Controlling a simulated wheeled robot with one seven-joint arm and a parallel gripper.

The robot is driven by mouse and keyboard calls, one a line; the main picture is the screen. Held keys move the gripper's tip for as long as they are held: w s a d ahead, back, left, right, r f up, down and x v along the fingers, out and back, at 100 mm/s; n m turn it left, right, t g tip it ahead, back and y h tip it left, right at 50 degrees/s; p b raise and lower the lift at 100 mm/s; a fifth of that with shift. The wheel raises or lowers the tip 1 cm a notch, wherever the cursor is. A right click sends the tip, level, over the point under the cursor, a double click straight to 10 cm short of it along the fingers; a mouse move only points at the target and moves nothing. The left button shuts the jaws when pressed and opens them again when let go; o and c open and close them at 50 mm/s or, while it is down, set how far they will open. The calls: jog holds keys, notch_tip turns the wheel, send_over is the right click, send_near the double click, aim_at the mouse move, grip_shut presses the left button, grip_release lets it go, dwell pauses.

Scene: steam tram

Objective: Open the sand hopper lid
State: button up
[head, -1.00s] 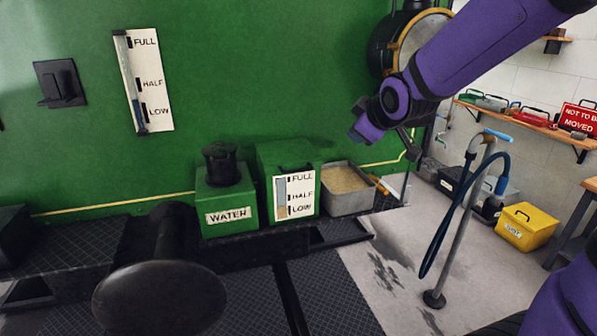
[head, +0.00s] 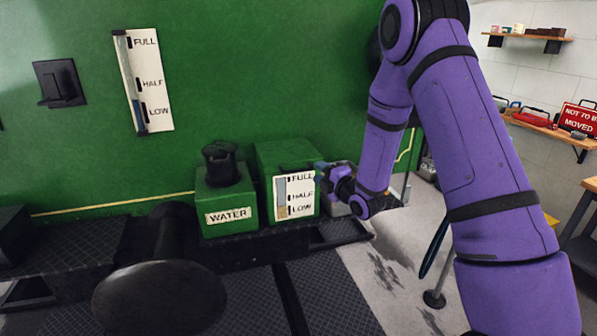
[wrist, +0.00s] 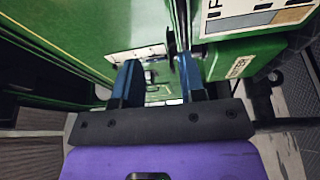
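The sand hopper is the green box (head: 286,157) with the FULL/HALF/LOW gauge plate on its front, against the green wall. Its lid looks closed, with a dark handle at the top front edge. My gripper (head: 319,172) is at the hopper's right front side, close to the top of the gauge plate. In the wrist view the two blue fingers of my gripper (wrist: 157,72) are apart, with nothing clearly held between them. The gauge plate (wrist: 262,17) shows at the upper right there. I cannot tell whether a finger touches the hopper.
The green WATER box (head: 226,200) with a black cap stands left of the hopper. A large black round pad (head: 160,297) is in front. A pole on a round base (head: 434,299) stands right, partly behind my arm.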

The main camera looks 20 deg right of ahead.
jog(key=n+t+y, duration=0.1)
jog(key=n+y, duration=0.1)
send_near(298, 170)
jog(key=x, duration=1)
jog(key=shift+w+d+f, duration=0.15)
jog(key=shift+w+f, duration=0.05)
jog(key=shift+w, duration=0.1)
grip_shut()
